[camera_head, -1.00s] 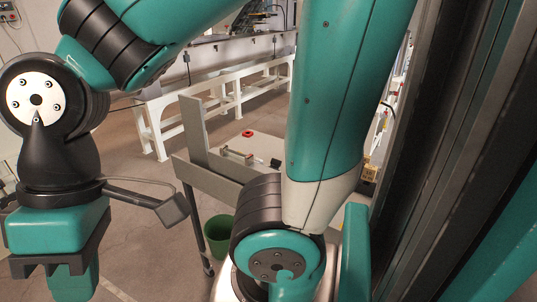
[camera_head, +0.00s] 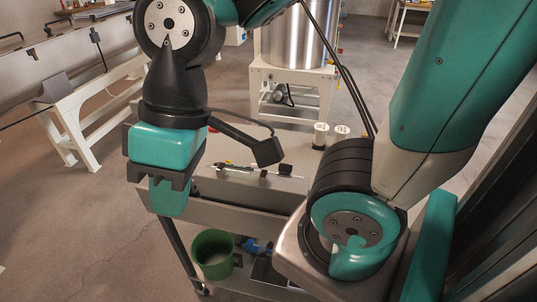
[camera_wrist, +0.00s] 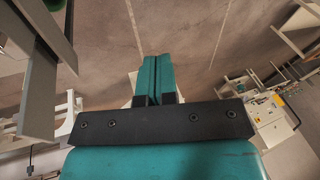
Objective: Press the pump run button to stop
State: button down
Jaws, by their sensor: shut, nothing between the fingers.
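I cannot make out the pump run button in either view. A shiny steel tank (camera_head: 295,38) stands on a white frame at the back in the head view, with a motor-like unit (camera_head: 282,95) under it. My gripper (camera_head: 170,198) points down in front of the cart's left end, and its teal fingers are shut. In the wrist view the fingers (camera_wrist: 155,75) lie together with nothing between them, over bare floor. A pale cabinet (camera_wrist: 268,112) with small coloured spots is at the right there; its details are too small to read.
A long bench (camera_head: 60,50) is at the left. The floor between bench and cart is clear.

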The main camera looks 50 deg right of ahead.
jog(key=shift+a, duration=0.1)
jog(key=w+d+f+m+t+y, duration=0.1)
jog(key=w+d+f+m, duration=0.35)
jog(key=w+d, duration=0.55)
jog(key=w+d+f+m+t+y, duration=0.1)
jog(key=w+d+f+m, duration=0.2)
jog(key=w+d+m, duration=0.7)
jog(key=d+f+m+t, duration=0.1)
jog(key=d+f, duration=0.4)
jog(key=d, duration=0.3)
jog(key=w+d+f+m+t, duration=0.1)
jog(key=d+f+m+t, duration=0.1)
jog(key=d+f, duration=0.3)
jog(key=d+f+m+t+b, duration=0.1)
jog(key=d+f, duration=0.4)
jog(key=d, duration=0.8)
jog(key=shift+w+f+m+t+h, duration=0.2)
jog(key=shift+f+m+t+h, duration=0.1)
jog(key=shift+f+m, duration=0.1)
jog(key=shift+f, duration=0.1)
